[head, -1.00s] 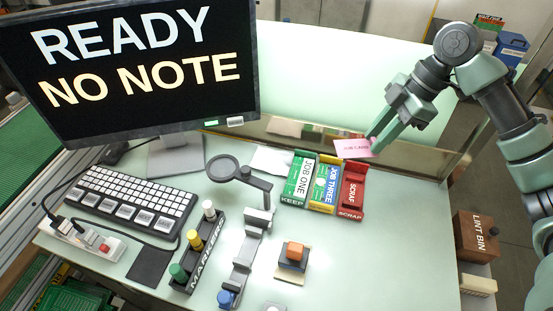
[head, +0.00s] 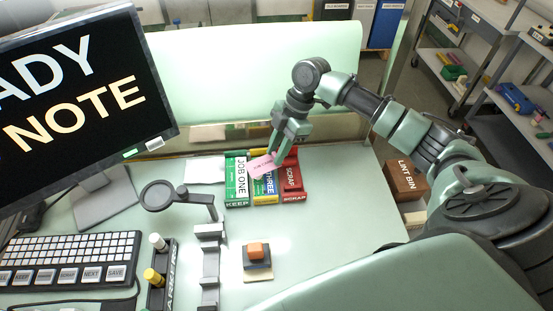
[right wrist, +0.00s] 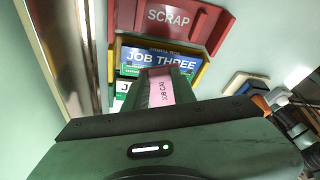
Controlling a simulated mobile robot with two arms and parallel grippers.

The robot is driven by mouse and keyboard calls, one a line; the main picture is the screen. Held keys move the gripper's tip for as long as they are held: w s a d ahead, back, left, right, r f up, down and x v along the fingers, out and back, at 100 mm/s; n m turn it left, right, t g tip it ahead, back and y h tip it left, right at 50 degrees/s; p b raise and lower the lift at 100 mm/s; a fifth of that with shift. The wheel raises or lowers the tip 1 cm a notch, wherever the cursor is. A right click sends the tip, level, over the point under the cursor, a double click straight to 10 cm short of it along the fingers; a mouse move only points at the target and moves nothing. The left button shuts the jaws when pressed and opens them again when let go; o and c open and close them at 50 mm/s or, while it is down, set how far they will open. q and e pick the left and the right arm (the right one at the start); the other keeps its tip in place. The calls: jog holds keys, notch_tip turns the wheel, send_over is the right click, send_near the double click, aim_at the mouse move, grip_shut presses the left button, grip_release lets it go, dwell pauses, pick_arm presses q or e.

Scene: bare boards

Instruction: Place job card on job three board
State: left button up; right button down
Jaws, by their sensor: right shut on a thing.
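The pink job card (head: 263,166) is held by my right gripper (head: 277,153), which is shut on it. The card is over the upper part of the job three board (head: 265,186), a blue board in a yellow tray. I cannot tell whether the card touches the board. In the right wrist view the card (right wrist: 161,90) shows between the fingers (right wrist: 165,84), with the blue job three board (right wrist: 158,60) beyond it. My left gripper is not in view.
The green job one tray (head: 237,182) stands left of the job three board, the red scrap tray (head: 292,178) right of it. A magnifier (head: 170,195), an orange-topped block (head: 256,253) and a keyboard (head: 70,258) are nearer. The desk at right is clear.

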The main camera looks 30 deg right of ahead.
aim_at(273, 172)
notch_tip(273, 172, down, 4)
jog(key=shift+f+p, duration=0.25)
jog(key=shift+p, duration=0.1)
jog(key=shift+f, duration=0.1)
jog(key=shift+f, duration=0.1)
jog(key=c, duration=1.2)
grip_release()
jog(key=shift+o, duration=0.2)
jog(key=shift+r, duration=0.25)
jog(key=shift+d+r, duration=0.25)
jog(key=shift+r, duration=0.05)
jog(key=b+v, duration=0.2)
jog(key=v, duration=0.9)
jog(key=shift+b, duration=0.35)
